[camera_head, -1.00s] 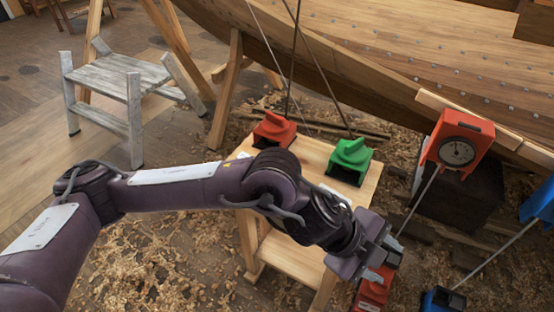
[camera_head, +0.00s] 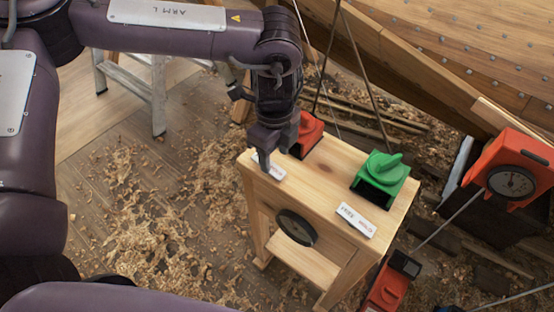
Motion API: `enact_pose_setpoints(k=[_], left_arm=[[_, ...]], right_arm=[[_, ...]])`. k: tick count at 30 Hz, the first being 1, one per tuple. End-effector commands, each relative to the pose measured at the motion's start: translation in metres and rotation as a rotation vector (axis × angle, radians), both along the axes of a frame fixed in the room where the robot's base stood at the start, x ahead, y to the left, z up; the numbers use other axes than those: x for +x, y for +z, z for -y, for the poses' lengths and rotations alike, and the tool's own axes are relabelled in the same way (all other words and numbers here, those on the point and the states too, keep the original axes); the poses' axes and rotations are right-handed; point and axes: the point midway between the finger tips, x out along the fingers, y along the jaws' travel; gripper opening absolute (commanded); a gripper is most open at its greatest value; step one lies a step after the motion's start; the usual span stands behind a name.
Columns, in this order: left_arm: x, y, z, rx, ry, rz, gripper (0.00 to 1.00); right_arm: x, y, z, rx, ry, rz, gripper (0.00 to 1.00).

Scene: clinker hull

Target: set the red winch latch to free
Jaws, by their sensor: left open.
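The red winch (camera_head: 311,136) sits at the back left of a small wooden stand, partly hidden behind my left gripper. Its latch and setting cannot be made out. My left gripper (camera_head: 268,152) points down just left of and in front of the red winch, with its fingers over the stand's left edge near a white label (camera_head: 272,172). The gripper is open and seems to hold nothing; I cannot tell whether it touches the winch. The right gripper is not in view.
A green winch (camera_head: 383,173) with a raised handle stands right of the red one, a label (camera_head: 356,220) before it. The stand (camera_head: 325,178) has a dark round disc (camera_head: 296,228) on its front. Taut lines rise behind. A red gauge (camera_head: 512,178) is at right.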

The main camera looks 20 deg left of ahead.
Motion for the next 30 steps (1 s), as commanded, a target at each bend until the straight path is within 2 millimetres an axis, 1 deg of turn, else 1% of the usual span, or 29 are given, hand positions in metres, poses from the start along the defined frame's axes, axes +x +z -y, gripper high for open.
enact_pose_setpoints(k=[1, 2, 3, 5, 8, 12, 14, 16, 19, 27, 29, 30], left_arm=[[0.0, -0.009, 0.0, 0.002, 0.0, -0.003, 0.49], [0.0, -0.014, 0.0, 0.002, 0.0, -0.002, 0.49], [-0.001, -0.02, 0.0, 0.002, 0.0, -0.002, 0.49], [0.0, -0.028, 0.0, 0.002, -0.001, -0.002, 0.49], [0.0, -0.039, 0.0, 0.0, -0.002, -0.001, 0.49], [0.0, -0.045, 0.0, 0.0, -0.002, 0.001, 0.49], [0.0, -0.046, 0.0, 0.0, -0.002, 0.001, 0.49], [0.0, -0.046, 0.0, -0.001, -0.002, 0.002, 0.49], [0.0, -0.046, 0.0, 0.0, -0.002, 0.001, 0.49], [0.0, -0.046, 0.001, 0.0, -0.002, 0.001, 0.14], [0.0, -0.045, 0.001, 0.0, -0.002, 0.001, 0.06], [0.0, -0.045, 0.001, 0.0, -0.002, 0.001, 0.04]], right_arm=[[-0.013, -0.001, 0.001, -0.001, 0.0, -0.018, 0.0], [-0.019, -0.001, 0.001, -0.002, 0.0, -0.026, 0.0], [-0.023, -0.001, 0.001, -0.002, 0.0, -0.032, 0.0], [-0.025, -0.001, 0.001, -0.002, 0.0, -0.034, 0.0], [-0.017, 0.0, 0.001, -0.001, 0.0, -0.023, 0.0], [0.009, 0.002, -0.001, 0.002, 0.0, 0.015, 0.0], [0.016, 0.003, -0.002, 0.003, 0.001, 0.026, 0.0], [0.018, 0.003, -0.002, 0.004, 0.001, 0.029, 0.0], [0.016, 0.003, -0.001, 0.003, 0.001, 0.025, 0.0], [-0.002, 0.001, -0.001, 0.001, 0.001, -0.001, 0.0], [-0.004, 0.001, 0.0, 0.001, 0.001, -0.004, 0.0], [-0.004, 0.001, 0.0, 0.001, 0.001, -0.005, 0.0]])
